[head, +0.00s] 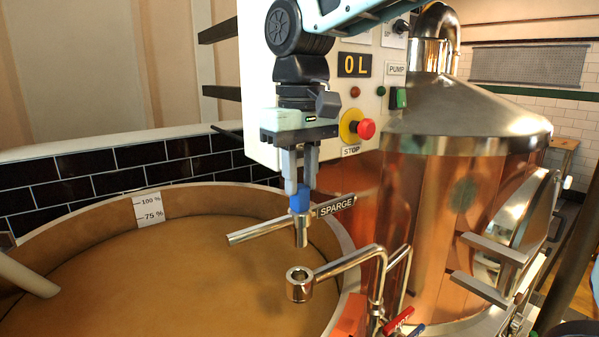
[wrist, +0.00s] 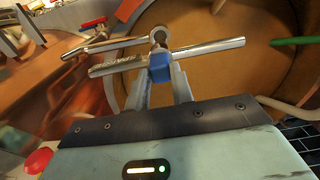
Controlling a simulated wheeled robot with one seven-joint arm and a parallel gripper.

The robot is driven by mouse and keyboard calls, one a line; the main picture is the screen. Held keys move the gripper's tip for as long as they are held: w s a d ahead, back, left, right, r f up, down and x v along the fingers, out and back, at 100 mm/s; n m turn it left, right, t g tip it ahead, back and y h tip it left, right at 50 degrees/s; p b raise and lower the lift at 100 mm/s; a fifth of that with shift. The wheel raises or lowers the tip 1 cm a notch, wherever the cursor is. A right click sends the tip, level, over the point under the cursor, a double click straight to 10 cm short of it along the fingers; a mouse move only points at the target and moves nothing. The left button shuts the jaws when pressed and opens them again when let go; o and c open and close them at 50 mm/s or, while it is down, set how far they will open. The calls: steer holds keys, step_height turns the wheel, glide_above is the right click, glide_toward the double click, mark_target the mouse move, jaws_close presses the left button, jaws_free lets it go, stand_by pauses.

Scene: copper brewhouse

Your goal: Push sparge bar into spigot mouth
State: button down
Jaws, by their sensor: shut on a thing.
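The sparge bar (head: 262,231) is a silver tube with a black SPARGE label, a blue grip block and a short stub pointing down. My gripper (head: 300,190) points down, shut on the blue block, and holds the bar roughly level above the tun. The spigot (head: 345,262) is a bent metal pipe ending in a round, upward-facing mouth (head: 299,283). The stub hangs above the mouth, apart from it in the head view. In the wrist view the bar (wrist: 215,48) crosses ahead of my fingers (wrist: 160,88); the spigot pipe (wrist: 105,45) ends behind it, and its mouth is partly covered.
The wide tun (head: 180,260) lies below with a level scale (head: 148,208) on its wall. A control panel with a red stop button (head: 365,129) stands behind my gripper. A copper kettle (head: 430,220) is at right, and coloured valve handles (head: 398,320) are near the spigot's base.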

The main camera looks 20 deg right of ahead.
mark_target(300, 204)
steer(key=shift+f+b, duration=1.65)
steer(key=shift+f, duration=0.95)
steer(key=shift+f+b, duration=1.55)
steer(key=shift+f, duration=1.05)
steer(key=c, duration=1.1)
jaws_free()
steer(key=shift+r, duration=0.1)
step_height(300, 204, up, 5)
steer(key=p, duration=0.4)
steer(key=shift+p, duration=0.35)
step_height(300, 204, up, 17)
steer(key=b, duration=0.3)
steer(key=shift+r, duration=0.15)
